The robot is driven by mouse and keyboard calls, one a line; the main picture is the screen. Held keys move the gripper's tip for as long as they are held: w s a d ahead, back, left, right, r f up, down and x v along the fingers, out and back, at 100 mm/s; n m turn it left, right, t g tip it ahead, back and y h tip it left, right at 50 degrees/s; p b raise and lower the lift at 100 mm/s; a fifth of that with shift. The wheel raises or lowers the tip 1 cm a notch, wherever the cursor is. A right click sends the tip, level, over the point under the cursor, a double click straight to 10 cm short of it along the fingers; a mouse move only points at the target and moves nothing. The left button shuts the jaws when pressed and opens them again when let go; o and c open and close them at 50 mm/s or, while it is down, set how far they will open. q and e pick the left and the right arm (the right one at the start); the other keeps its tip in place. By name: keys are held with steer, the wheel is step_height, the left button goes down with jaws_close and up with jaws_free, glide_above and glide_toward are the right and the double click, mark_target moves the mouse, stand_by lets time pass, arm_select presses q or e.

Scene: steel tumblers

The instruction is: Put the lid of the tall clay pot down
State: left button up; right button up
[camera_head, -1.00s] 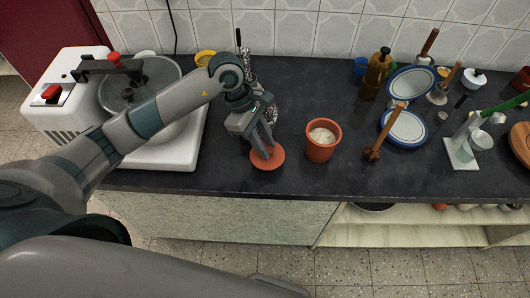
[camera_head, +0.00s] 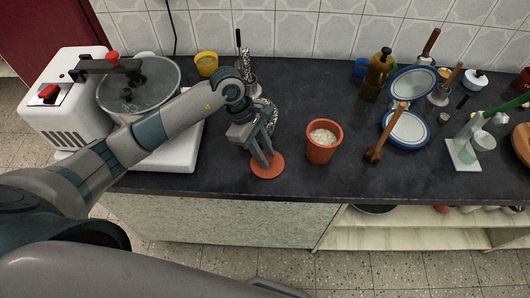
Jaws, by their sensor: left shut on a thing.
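The lid (camera_head: 268,168) is a flat reddish-orange clay disc near the front of the dark counter. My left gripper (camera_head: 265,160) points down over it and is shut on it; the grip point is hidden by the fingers. The lid is at or very near the counter surface; I cannot tell whether it touches. The tall clay pot (camera_head: 322,147) stands upright, open, to the right of the lid, with whitish contents showing inside. My right gripper is not in view.
A white machine with a steel bowl (camera_head: 140,85) stands at the left. Steel tumblers stand behind my left gripper. A wooden masher (camera_head: 375,152), blue-rimmed plates (camera_head: 408,129) and a pepper mill (camera_head: 376,75) are right of the pot. The counter's front edge is close to the lid.

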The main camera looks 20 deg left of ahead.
arm_select(q)
steer(key=shift+f, duration=0.1)
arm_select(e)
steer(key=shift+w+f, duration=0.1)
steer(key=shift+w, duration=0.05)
arm_select(q)
steer(key=o, duration=1)
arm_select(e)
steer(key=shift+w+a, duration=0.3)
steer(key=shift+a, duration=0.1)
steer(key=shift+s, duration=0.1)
